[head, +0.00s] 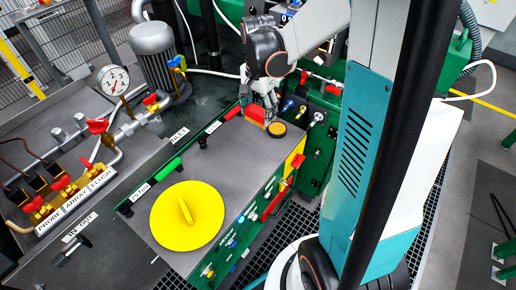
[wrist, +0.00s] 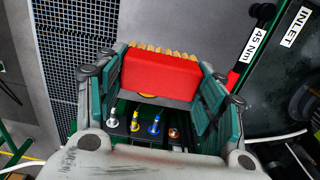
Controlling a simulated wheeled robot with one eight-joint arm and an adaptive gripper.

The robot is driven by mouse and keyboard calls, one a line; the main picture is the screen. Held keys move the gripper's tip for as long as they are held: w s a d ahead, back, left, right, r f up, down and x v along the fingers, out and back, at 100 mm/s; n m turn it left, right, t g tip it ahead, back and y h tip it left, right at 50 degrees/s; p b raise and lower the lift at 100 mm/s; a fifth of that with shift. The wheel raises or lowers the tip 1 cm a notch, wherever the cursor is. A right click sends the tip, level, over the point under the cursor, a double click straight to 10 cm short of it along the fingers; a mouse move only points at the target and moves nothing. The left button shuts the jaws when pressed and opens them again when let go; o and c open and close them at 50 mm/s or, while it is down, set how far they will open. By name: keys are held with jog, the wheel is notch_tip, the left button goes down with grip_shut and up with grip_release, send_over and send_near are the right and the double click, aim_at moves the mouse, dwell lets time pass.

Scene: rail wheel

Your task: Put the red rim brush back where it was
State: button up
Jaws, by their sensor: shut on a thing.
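The red rim brush (wrist: 160,75) is a red block with tan bristles along its far edge. In the wrist view it sits between the two green finger pads of my gripper (wrist: 165,85), which is shut on it. In the head view my gripper (head: 267,106) is over the far end of the grey bench top, with the red brush (head: 254,114) at its fingers. I cannot tell whether the brush touches the top. A small round yellow piece (head: 278,129) lies just beside it; a sliver of yellow shows under the brush in the wrist view.
A large yellow disc with a handle (head: 187,215) lies on the near part of the grey top (head: 225,165). A green-handled tool (head: 165,170) and a black-and-red tool (head: 220,125) lie along its left edge. Valves and gauge (head: 113,80) stand at left. Coloured connectors (head: 300,108) sit beyond the gripper.

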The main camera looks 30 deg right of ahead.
aim_at(258, 120)
notch_tip(258, 120, down, 16)
jog(key=b, duration=0.5)
jog(key=shift+f, duration=0.2)
jog(key=shift+c, duration=0.4)
jog(key=shift+f+b, duration=0.1)
jog(key=shift+b, duration=0.2)
jog(key=o, duration=1)
notch_tip(258, 120, up, 12)
jog(key=p, duration=0.4)
jog(key=shift+p, duration=0.3)
